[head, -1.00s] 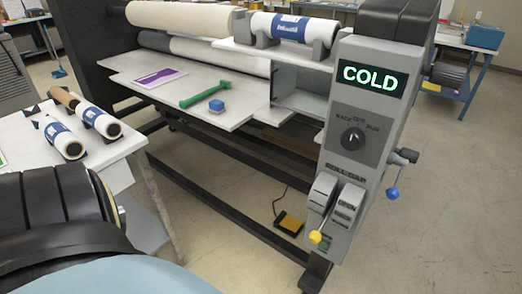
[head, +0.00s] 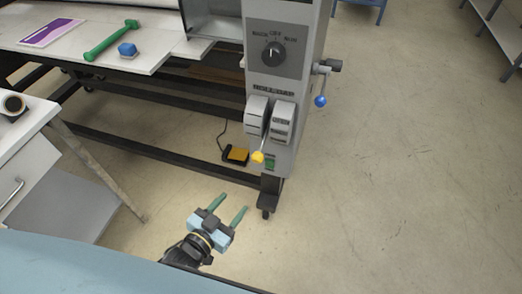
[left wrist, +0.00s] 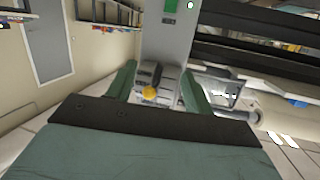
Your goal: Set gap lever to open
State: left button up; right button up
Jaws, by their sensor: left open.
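The grey control post (head: 285,95) of the laminator carries a lever with a yellow knob (head: 258,157) low on its front, at a slotted grey housing (head: 281,121). A second lever with a blue knob (head: 321,101) sticks out from the post's right side. The lettering by both is too small to read. My left gripper (head: 230,203) is open and empty, below and in front of the yellow knob and apart from it. In the left wrist view, the yellow knob (left wrist: 150,92) shows between the two green fingers (left wrist: 158,76), farther off. My right gripper is out of view.
A dial (head: 273,53) sits above the levers. A yellow foot pedal (head: 236,155) lies on the floor behind the post. The laminator's bed (head: 75,45) bears a green tool (head: 110,40) and a blue block (head: 127,49). Floor right of the post is clear.

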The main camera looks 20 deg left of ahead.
pick_arm(q)
jog(key=t+h, duration=0.1)
jog(key=t, duration=0.1)
send_near(264, 138)
jog(key=w+d+f, duration=0.1)
jog(key=w+d, duration=0.2)
jog(key=w, duration=0.2)
jog(key=shift+w+f, duration=0.3)
jog(key=shift+w, duration=0.1)
jog(key=shift+d, duration=0.1)
grip_shut()
